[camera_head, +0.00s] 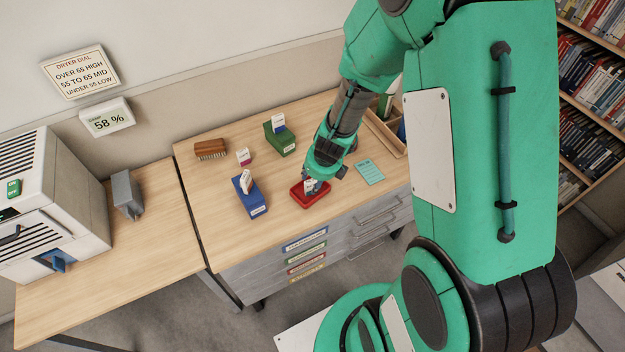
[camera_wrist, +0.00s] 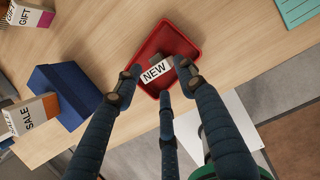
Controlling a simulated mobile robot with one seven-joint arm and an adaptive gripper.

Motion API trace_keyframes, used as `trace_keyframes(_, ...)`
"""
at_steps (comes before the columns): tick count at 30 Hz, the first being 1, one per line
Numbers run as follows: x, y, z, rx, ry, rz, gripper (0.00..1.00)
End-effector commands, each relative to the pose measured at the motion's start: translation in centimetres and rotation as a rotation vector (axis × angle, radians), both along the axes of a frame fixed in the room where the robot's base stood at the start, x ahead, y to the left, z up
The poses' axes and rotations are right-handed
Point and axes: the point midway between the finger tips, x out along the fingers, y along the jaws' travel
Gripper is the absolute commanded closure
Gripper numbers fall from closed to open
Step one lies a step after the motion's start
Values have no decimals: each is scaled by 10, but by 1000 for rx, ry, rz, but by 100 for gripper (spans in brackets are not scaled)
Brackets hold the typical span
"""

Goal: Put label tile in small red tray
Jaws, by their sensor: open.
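The small red tray (camera_head: 316,202) stands near the front edge of the wooden table, and it also shows in the wrist view (camera_wrist: 192,48). A white label tile marked NEW (camera_wrist: 157,71) is in the tray, with a grey part behind it. The tile shows partly in the head view (camera_head: 309,186), below my gripper. My gripper (camera_wrist: 160,80) is open, with its dark fingers spread around the tile and its tips at the tray. I cannot tell whether any finger touches the tile.
A blue block (camera_head: 252,201) holding a SALE tile (camera_wrist: 32,112) stands left of the tray. A GIFT tile (camera_head: 243,156), a green block (camera_head: 281,141) with a tile and a brown brush (camera_head: 210,149) stand behind. A teal card (camera_head: 369,172) lies right. A wooden organiser (camera_head: 384,133) stands behind it.

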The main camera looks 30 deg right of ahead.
Motion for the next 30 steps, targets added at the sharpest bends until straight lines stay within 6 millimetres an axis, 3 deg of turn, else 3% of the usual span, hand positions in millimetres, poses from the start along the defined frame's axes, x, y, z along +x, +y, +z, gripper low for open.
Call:
trace_keyframes(3, -5, -1, 21, 0, 0, 0, 60)
trace_keyframes(12, -16, -1, 54, 0, 0, 0, 60)
trace_keyframes(18, -20, -2, 63, 0, 0, -1, 60)
trace_keyframes(30, -21, -2, 64, 0, 0, 0, 60)
